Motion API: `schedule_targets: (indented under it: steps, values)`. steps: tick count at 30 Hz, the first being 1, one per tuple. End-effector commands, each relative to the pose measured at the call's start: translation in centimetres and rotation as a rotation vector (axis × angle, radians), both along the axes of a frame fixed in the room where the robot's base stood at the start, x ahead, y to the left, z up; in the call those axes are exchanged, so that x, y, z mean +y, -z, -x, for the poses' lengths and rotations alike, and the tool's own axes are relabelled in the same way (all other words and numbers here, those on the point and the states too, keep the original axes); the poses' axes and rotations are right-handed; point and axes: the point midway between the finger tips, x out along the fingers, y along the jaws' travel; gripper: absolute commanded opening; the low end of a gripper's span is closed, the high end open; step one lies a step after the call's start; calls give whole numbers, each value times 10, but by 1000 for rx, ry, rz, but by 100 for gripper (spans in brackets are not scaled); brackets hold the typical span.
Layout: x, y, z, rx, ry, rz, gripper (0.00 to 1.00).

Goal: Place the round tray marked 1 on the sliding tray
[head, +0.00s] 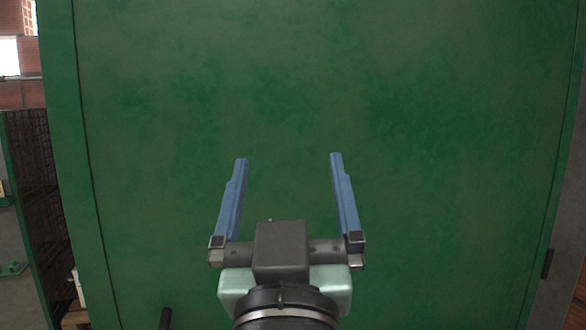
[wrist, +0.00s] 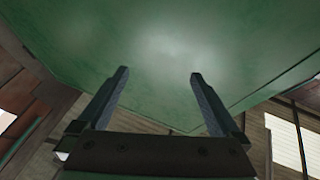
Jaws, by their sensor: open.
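My gripper (head: 288,160) is open, with its two blue fingers spread apart and nothing between them. It is in front of a large green panel in the head view. In the wrist view my gripper (wrist: 160,75) also shows open and empty, with the green surface beyond its fingertips. I cannot tell whether the fingertips touch that surface. I see no round tray marked 1 and no sliding tray in either view.
The large green panel (head: 300,90) fills most of the head view and blocks what lies behind it. At the left edge stands a dark mesh panel (head: 35,180) with a green frame. Brick wall and a bright window (head: 9,57) show at the far left.

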Motion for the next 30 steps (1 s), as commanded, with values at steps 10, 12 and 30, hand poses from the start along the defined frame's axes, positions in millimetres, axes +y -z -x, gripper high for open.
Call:
schedule_targets:
  steps: [10, 12, 30]
  values:
    - [-5, -89, 83, -350, -44, -63, 100]
    - [-5, -89, 83, -350, -45, -64, 100]
    - [-4, -131, 81, -344, -44, -61, 100]
